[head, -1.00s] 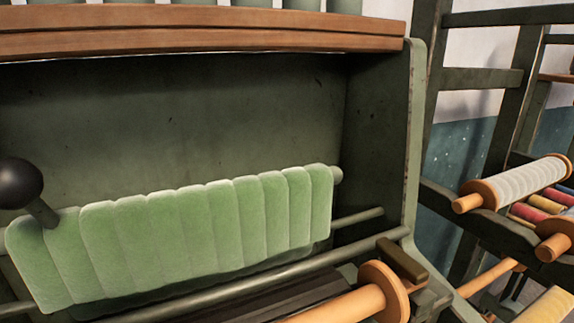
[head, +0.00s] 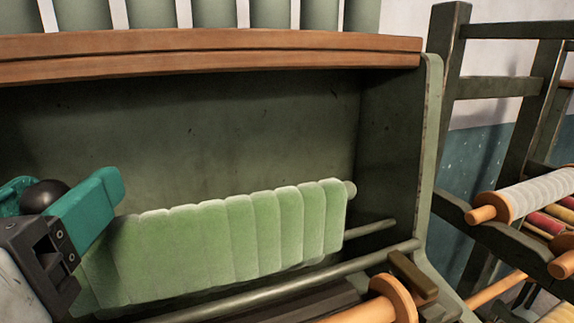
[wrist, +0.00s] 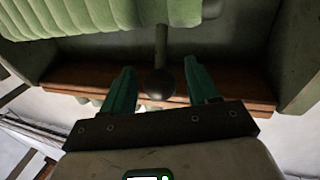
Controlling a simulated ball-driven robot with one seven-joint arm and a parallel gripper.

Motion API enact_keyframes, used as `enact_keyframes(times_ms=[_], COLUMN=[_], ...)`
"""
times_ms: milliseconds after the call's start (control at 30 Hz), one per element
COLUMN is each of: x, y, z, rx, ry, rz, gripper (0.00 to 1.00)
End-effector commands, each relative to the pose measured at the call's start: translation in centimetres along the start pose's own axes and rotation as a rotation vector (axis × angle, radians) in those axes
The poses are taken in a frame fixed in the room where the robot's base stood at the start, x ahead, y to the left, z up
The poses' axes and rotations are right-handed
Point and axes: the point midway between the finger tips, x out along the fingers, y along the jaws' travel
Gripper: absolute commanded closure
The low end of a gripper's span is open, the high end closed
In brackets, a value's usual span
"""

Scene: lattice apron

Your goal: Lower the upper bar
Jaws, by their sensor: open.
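The upper bar (head: 350,188) carries a pale green ribbed padded apron (head: 230,240); most of the bar is hidden by it, and its round end shows at the right. A black ball knob (head: 45,194) on a short stem is at the left end of the apron. My gripper (head: 72,182) has teal fingers, one on each side of the knob. In the wrist view the knob (wrist: 158,84) sits between the spread fingers (wrist: 160,72), with a visible gap on both sides. The gripper is open and holds nothing.
Thin lower rods (head: 370,229) run below the apron. A wooden rail (head: 220,58) edges the green housing above. An orange spool (head: 390,300) is at front right, and a rack with thread spools (head: 525,190) stands at the right.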

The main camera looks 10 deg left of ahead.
Motion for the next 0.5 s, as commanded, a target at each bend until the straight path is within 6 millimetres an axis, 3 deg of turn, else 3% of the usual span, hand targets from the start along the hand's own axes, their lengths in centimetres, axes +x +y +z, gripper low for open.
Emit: enact_keyframes(times_ms=[100, 500], x=[-0.02, -0.05], y=[0.0, -0.01], z=[0.01, 0.0], rx=[0.0, 0.0], ry=[0.0, 0.0], rz=[0.0, 0.0], gripper=[0.42, 0.8])
